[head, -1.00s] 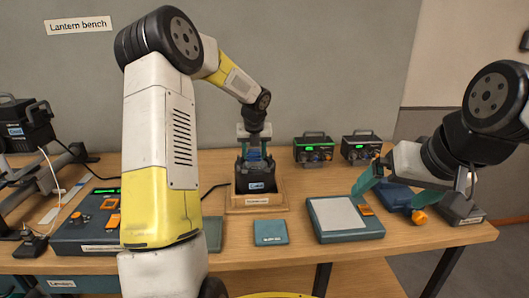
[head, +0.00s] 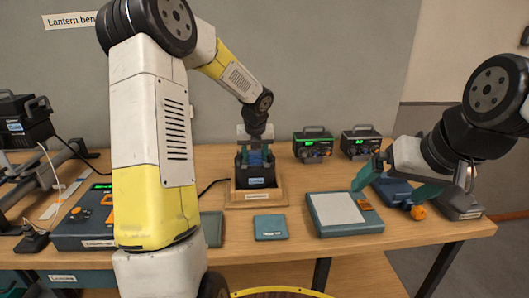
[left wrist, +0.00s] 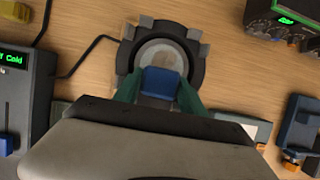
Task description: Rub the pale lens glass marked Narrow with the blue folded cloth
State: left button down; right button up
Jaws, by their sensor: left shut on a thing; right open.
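The blue folded cloth (left wrist: 160,84) is pinched between the green fingertips of my left gripper (left wrist: 160,90). In the head view the cloth (head: 256,158) shows at the top of a black lantern (head: 257,172) that stands in a wooden holder (head: 257,197). A pale round lens glass (left wrist: 162,52) lies inside the lantern's dark ring, and the cloth covers its near part. I cannot tell whether cloth and glass touch. The lantern's label is too small to read. My right gripper (head: 396,188) is open and empty above the right side of the table.
A teal tray with a pale top (head: 338,209) and a small teal pad (head: 270,227) lie in front. Two boxes with green displays (head: 313,146) stand behind. A control panel (head: 84,228) and another black lantern (head: 22,124) are at the left. A cable runs beside the holder.

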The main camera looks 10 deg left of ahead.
aim_at(255, 153)
pick_arm(q)
jog(key=shift+r, duration=3)
jog(key=shift+r, duration=0.1)
jog(key=shift+r, duration=1.4)
